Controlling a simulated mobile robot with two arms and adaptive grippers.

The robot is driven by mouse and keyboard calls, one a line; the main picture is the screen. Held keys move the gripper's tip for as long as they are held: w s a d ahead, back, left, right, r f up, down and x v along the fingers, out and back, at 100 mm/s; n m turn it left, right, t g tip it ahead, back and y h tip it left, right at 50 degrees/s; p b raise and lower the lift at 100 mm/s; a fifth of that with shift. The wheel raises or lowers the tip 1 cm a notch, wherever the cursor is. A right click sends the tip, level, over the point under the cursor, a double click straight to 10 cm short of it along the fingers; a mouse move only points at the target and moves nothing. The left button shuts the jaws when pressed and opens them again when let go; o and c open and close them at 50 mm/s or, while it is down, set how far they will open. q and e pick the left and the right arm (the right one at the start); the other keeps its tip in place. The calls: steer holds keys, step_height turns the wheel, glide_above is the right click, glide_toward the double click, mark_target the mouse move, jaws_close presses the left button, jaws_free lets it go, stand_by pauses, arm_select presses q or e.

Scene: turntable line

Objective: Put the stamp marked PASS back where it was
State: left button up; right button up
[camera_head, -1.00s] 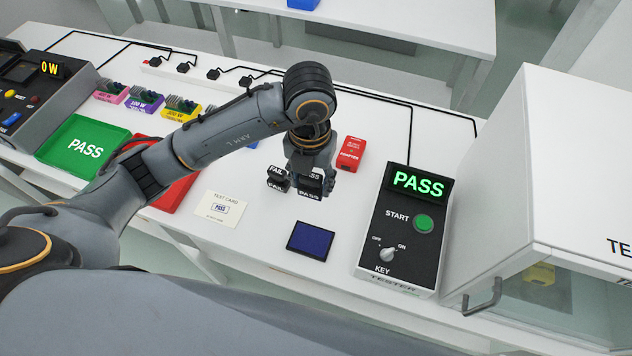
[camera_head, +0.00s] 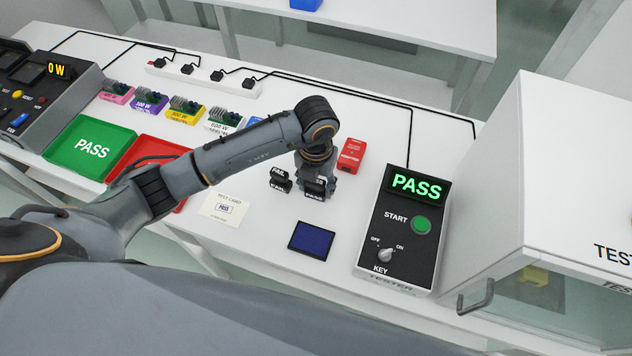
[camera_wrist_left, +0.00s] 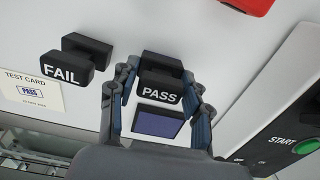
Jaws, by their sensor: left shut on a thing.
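The black PASS stamp (camera_head: 315,189) is between the fingers of my left gripper (camera_head: 318,181), at or close above the white table. In the left wrist view the PASS stamp (camera_wrist_left: 159,88) shows its white label, and the left gripper (camera_wrist_left: 160,78) is shut on it with a finger on each side. The similar FAIL stamp (camera_head: 280,181) stands just left of it, apart from the gripper; it also shows in the left wrist view (camera_wrist_left: 75,60). Whether the PASS stamp's base touches the table is hard to tell. My right gripper is not in view.
A dark blue pad (camera_head: 311,240) lies in front of the stamps, and a test card (camera_head: 227,208) lies left of it. A red adapter box (camera_head: 351,155) is behind right. The tester (camera_head: 404,235) stands right. Green (camera_head: 92,147) and red (camera_head: 147,152) trays lie left.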

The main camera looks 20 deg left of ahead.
arm_select(q)
steer(key=shift+f, duration=0.25)
steer(key=o, duration=0.9)
steer(key=shift+r, duration=0.1)
steer(key=shift+r, duration=0.5)
step_height(320, 180, up, 11)
steer(key=b, duration=0.2)
steer(key=shift+r, duration=0.2)
steer(key=shift+s+f, duration=0.1)
